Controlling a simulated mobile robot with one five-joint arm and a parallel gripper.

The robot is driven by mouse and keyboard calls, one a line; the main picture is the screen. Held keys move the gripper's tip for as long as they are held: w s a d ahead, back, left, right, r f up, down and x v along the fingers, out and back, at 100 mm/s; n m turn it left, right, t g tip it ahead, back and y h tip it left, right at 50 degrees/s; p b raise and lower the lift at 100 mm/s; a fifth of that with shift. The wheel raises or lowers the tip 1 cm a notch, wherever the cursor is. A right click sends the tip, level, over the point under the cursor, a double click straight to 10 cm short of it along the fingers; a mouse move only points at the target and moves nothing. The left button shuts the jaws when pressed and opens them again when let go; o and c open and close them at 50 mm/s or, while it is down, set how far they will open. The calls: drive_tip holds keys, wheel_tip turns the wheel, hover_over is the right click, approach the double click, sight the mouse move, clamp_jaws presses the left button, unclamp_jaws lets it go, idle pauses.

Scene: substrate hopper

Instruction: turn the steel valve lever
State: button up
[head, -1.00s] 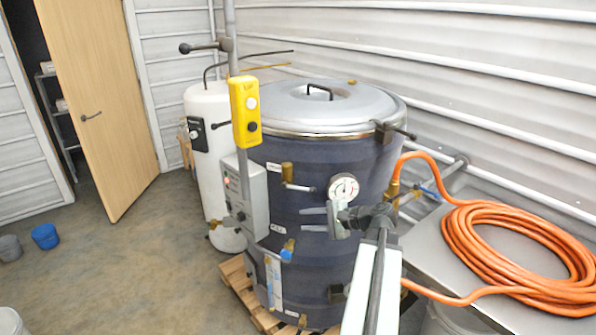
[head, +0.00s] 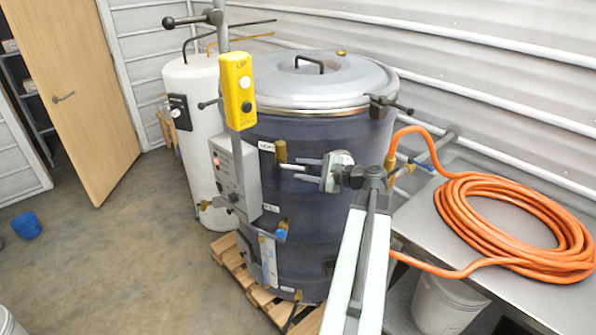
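The steel valve lever (head: 289,167) is a short, light grey bar pointing right from an upper brass valve (head: 281,151) on the dark drum. My gripper (head: 298,170) comes from the right at the lever's height. Its two fingers are apart, one above and one below the lever's line in the picture. The lever's right end shows near the fingertips. I cannot tell whether any finger touches it or how far apart they are in depth. The dial gauge on the drum is mostly hidden behind my gripper.
A lower brass valve with a blue handle (head: 281,232) is below. A grey control box (head: 236,175) and yellow pendant (head: 238,90) on a pole stand left. An orange hose (head: 515,235) lies coiled on the steel bench (head: 450,237) at right. Open floor lies left.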

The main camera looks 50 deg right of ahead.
drive_tip(key=shift+x, duration=0.85)
drive_tip(key=shift+c, duration=0.3)
clamp_jaws()
idle(0.5)
